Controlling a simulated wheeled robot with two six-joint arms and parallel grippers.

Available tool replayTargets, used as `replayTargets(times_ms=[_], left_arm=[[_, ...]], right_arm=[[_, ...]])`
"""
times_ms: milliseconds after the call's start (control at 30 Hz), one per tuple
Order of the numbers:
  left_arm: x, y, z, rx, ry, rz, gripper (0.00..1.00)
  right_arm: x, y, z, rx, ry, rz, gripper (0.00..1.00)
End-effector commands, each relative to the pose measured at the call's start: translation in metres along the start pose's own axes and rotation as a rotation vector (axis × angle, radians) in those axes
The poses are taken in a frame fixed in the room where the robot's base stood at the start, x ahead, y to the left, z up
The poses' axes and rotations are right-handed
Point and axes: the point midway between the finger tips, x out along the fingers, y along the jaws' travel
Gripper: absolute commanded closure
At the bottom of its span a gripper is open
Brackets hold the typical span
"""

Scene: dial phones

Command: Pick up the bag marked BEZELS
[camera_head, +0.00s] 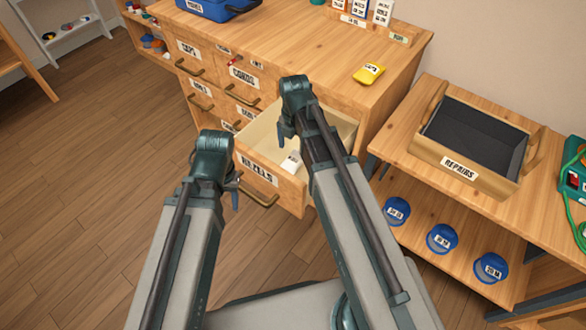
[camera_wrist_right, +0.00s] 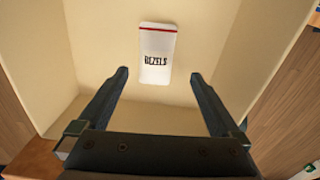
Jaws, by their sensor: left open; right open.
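The white bag marked BEZELS (camera_wrist_right: 158,54), with a red stripe at its top, lies in an open drawer. In the head view the bag (camera_head: 291,161) is partly hidden by my right arm. The open drawer (camera_head: 254,130) has a BEZELS label on its front. My right gripper (camera_wrist_right: 163,92) is open and empty over the drawer, its fingertips on either side of the bag's near end in the picture but apart from it. My left gripper (camera_head: 232,193) is in front of the drawer, near its handle, holding nothing that I can see.
The wooden drawer cabinet (camera_head: 300,50) has a yellow bag (camera_head: 369,74) and a blue bin (camera_head: 218,8) on top. To the right, a bench carries a wooden REPAIRS tray (camera_head: 414,144). Blue round containers (camera_head: 441,238) sit on its lower shelf. The floor at left is clear.

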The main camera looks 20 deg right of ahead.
Motion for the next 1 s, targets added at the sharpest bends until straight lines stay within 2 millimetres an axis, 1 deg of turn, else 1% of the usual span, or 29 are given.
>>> replayTargets(times_ms=[33,133,300,433,567,800,900,1000], left_arm=[[0.012,0.001,-0.001,0.000,0.000,0.000,0.48],[0.017,0.002,-0.001,0.000,0.000,0.000,0.48],[0.016,0.002,-0.001,0.000,0.000,0.000,0.48],[0.021,0.002,-0.001,0.000,0.000,-0.001,0.48],[0.034,0.003,-0.002,0.001,0.000,-0.002,0.48],[0.063,0.004,-0.004,0.002,0.000,-0.007,0.48],[0.069,0.005,-0.004,0.003,0.001,-0.009,0.48],[0.068,0.004,-0.004,0.003,0.001,-0.010,0.48]], right_arm=[[0.012,0.000,0.000,0.000,0.000,0.000,0.00],[0.017,0.000,0.000,0.000,0.000,0.000,0.00],[0.016,0.000,0.000,0.000,0.000,0.000,0.00],[0.021,0.001,0.000,0.000,0.000,0.000,0.00],[0.034,0.004,0.001,0.000,0.000,0.000,0.00],[0.064,0.007,0.002,0.000,0.000,0.000,0.00],[0.069,0.007,0.002,0.000,0.000,0.000,0.00],[0.069,0.007,0.002,0.000,0.000,0.000,0.00]])
